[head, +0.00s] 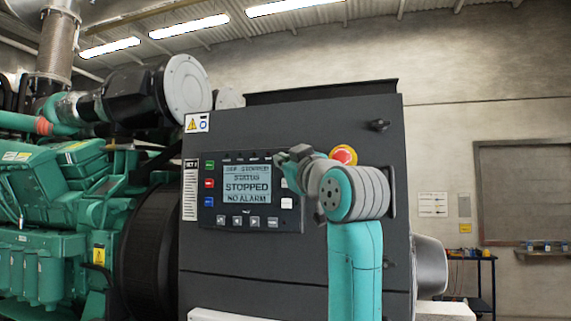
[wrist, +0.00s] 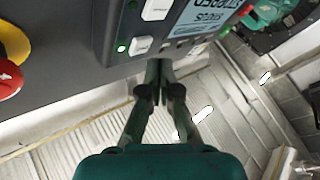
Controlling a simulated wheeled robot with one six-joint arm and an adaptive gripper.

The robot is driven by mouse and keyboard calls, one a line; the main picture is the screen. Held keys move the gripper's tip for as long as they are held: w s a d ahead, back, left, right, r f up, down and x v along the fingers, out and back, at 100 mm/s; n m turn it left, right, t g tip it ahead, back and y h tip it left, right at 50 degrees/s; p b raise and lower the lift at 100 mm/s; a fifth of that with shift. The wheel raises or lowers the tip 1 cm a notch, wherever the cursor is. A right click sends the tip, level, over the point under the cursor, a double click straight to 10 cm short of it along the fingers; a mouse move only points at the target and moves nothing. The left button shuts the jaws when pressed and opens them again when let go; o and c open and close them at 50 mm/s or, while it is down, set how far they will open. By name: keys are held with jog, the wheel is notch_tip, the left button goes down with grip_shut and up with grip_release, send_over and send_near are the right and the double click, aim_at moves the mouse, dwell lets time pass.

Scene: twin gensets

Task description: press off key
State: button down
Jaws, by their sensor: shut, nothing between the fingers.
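The genset control panel (head: 233,212) has a screen (head: 247,184) reading STOPPED and NO ALARM. Green, red and blue keys line its left side and white keys (head: 286,203) its right side; I cannot read which is the off key. In the wrist view the picture is turned over, and two white keys, one upper (wrist: 155,10) and one lower (wrist: 140,45), show. A small green light glows beside the lower one. My gripper (head: 283,158) is shut and empty in front of the panel's upper right corner. Its fingertips (wrist: 160,68) appear beside the lower white key; contact is unclear.
A red emergency stop button (head: 343,155) on a yellow base is close right of my gripper, partly behind my arm. It also shows at the wrist view's left edge (wrist: 10,60). A green engine (head: 60,190) stands left. A blue cart (head: 470,270) is far right.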

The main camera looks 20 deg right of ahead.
jog(key=s+a, duration=0.3)
jog(key=s, duration=0.2)
jog(key=shift+a, duration=0.3)
jog(key=shift+w, duration=0.1)
dwell(0.8)
